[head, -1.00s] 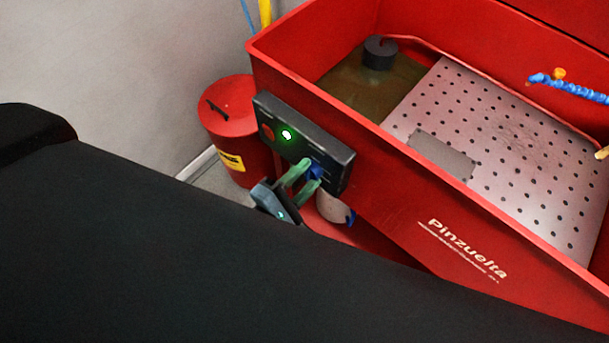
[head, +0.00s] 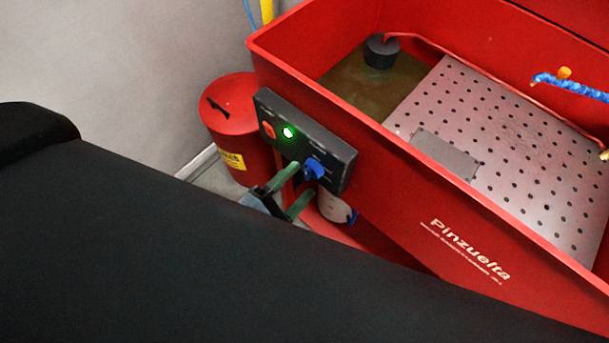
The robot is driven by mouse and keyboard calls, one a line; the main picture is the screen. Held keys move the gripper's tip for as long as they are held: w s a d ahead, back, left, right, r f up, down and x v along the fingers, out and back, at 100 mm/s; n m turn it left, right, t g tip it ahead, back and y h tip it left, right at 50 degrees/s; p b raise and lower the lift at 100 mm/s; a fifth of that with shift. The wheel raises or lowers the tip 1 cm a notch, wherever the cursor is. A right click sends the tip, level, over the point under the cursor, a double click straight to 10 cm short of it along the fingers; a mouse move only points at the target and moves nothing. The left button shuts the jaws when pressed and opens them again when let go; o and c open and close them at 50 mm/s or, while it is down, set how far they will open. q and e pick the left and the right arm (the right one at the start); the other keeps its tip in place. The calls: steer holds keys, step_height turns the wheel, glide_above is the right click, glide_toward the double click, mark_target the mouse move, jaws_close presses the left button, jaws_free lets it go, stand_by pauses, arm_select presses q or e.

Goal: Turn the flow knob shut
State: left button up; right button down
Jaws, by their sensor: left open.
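The blue flow knob (head: 314,168) sits on the right part of a black control panel (head: 338,157) on the front of the red parts washer (head: 400,180). The panel also carries a lit green button (head: 289,132) and a red button (head: 269,130). My left gripper (head: 296,190) has green fingers and is open, just below and left of the knob. Its fingers are apart from the knob and hold nothing. My right gripper is not in view.
A red bin (head: 230,118) with a yellow label stands left of the washer. A white cylinder with a blue part (head: 334,208) is below the panel. The basin holds a perforated tray (head: 520,150), murky liquid and a blue hose (head: 575,88). My black arm covers the lower left.

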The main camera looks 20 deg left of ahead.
arm_select(q)
steer(key=b+v, duration=0.1)
steer(key=v, duration=0.4)
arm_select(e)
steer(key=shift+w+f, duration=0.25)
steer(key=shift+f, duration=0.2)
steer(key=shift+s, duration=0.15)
arm_select(q)
steer(key=shift+s, duration=0.1)
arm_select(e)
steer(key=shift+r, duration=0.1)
arm_select(q)
steer(key=s+a+f+m+g+y+p, duration=0.2)
steer(key=s+m, duration=0.5)
steer(key=m, duration=0.4)
steer(key=s+a+f+m+g+y+p, duration=0.2)
steer(key=s+a+f+m+g+p, duration=0.2)
steer(key=m, duration=0.7)
steer(key=s+g+p, duration=0.2)
steer(key=s+p, duration=0.2)
steer(key=p, duration=0.1)
steer(key=shift+f, duration=0.2)
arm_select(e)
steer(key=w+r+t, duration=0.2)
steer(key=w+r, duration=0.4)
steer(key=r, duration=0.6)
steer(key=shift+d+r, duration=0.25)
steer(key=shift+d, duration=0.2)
